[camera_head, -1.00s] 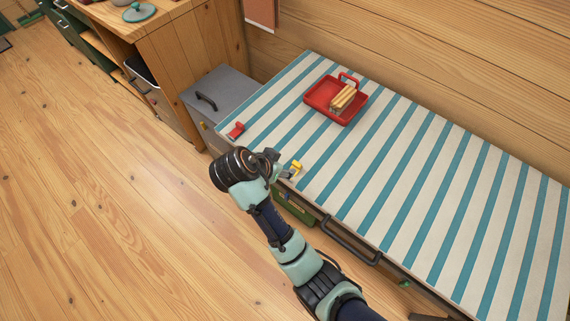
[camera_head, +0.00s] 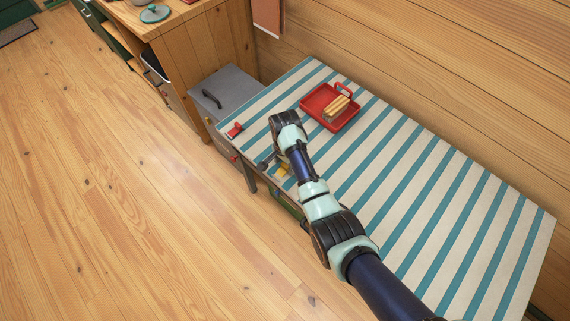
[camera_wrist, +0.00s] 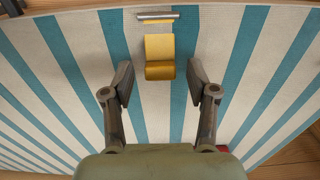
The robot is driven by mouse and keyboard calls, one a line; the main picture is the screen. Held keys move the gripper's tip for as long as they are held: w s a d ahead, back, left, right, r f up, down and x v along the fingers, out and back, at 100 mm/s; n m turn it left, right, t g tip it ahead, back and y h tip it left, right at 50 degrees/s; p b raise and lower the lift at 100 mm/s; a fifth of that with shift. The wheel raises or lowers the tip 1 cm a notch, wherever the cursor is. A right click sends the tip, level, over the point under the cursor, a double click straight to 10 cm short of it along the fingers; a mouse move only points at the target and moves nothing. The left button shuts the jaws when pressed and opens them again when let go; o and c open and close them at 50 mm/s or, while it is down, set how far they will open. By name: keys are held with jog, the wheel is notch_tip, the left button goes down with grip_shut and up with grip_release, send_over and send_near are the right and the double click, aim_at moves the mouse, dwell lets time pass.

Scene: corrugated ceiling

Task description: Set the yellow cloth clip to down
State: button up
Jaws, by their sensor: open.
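The yellow cloth clip (camera_head: 283,169) is at the front edge of the striped cloth (camera_head: 425,190), partly hidden by my arm in the head view. In the wrist view the yellow clip (camera_wrist: 160,58) is a curved yellow plate beside a grey metal bar (camera_wrist: 158,15). I cannot tell whether it is up or down. My gripper (camera_wrist: 160,88) is open, with one finger to each side of the clip's line. The clip lies just beyond the fingertips, and I see no contact. In the head view only a little of my gripper shows near the table edge.
A red clip (camera_head: 234,131) is at the table's left corner. A red tray (camera_head: 317,99) holding tan items (camera_head: 338,105) stands at the back. A grey cabinet (camera_head: 226,90) adjoins the table's left end. The right part of the cloth is clear.

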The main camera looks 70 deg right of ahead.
jog(key=shift+f, duration=0.15)
grip_shut()
jog(key=shift+s+d+f+t+y+b, duration=0.15)
jog(key=shift+d+f+t+y+b, duration=0.25)
jog(key=shift+f+y+b, duration=0.3)
jog(key=shift+y+b, duration=0.3)
jog(key=shift+y, duration=0.3)
grip_release()
